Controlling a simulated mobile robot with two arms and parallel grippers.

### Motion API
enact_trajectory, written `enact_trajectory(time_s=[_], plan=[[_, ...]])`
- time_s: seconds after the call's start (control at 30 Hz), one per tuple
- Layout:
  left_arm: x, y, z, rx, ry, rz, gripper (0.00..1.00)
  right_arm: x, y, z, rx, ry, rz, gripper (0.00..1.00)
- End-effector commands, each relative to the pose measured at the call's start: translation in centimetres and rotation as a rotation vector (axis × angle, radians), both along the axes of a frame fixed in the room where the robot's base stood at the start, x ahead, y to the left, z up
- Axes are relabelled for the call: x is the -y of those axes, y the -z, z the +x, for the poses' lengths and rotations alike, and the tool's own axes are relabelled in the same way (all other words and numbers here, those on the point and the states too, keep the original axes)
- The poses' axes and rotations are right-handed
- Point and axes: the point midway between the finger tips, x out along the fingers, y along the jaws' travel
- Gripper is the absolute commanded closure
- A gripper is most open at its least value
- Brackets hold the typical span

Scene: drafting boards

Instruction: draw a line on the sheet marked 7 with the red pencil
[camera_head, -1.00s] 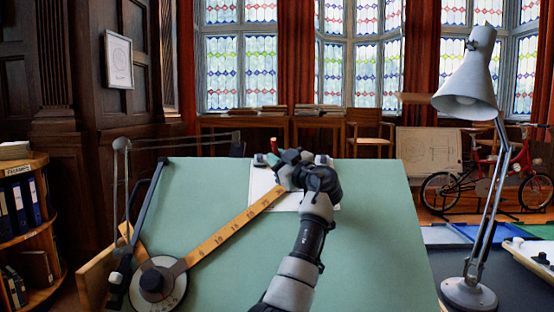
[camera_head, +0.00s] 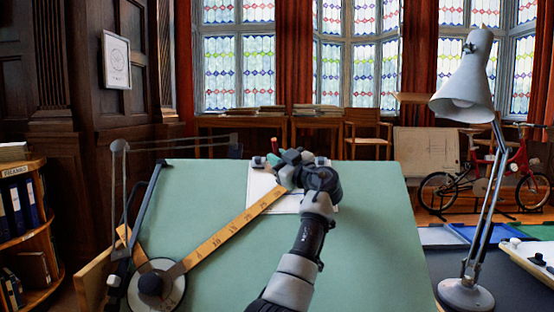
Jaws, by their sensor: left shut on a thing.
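A white sheet (camera_head: 260,185) lies near the far edge of the green drafting board (camera_head: 370,220); my arm covers much of it, and no number can be read on it. My left gripper (camera_head: 281,165) is over the sheet, shut on a slim thing whose red end (camera_head: 275,145) sticks up past the jaws, apparently the red pencil. The pencil's lower end is hidden, so I cannot tell whether it touches the paper. My right gripper is not in view.
Dark clips (camera_head: 258,162) sit at the sheet's top edge. A wooden ruler (camera_head: 230,232) on a drafting arm crosses the board's left part toward the sheet. A grey lamp (camera_head: 466,95) stands to the right. The board's right part is clear.

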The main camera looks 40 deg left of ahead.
Motion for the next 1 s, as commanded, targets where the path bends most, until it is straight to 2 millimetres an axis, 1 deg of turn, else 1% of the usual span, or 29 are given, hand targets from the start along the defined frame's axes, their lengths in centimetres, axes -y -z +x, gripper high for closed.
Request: enact_trajectory(time_s=[0.37,1.0], plan=[[0.1,-0.1,0.0,0.0,0.001,0.0,1.0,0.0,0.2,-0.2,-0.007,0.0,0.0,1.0],[1.6,-3.0,-2.0,0.002,0.001,0.0,1.0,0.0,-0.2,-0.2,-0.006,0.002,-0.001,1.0]])
